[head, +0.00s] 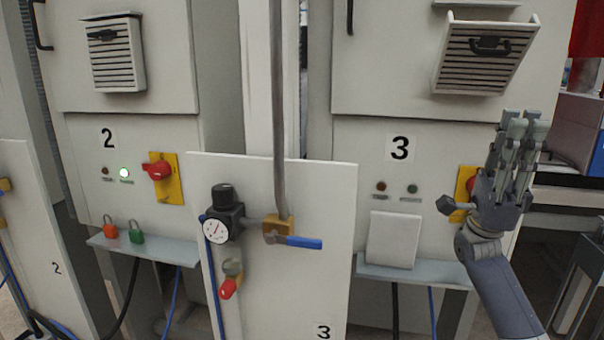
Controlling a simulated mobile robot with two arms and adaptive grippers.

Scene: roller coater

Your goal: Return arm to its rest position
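My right gripper (482,170) is at the right, its arm rising from the lower right. Its grey fingers point up and its thumb sticks out to the left, apart from them. It is open, with nothing seen in it. It is in front of the red switch on a yellow plate (462,190) of cabinet 3 (350,150) and hides most of it. I cannot tell whether the hand touches the switch. My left gripper is not in view.
Cabinet 2 (80,160) has a lit green lamp (124,172) and a red switch (157,170). Red (110,232) and green (136,232) padlocks are on its shelf. A front panel (330,215) carries a gauge (214,231) and a blue-handled valve (300,242). A white plate (392,240) leans on cabinet 3's shelf.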

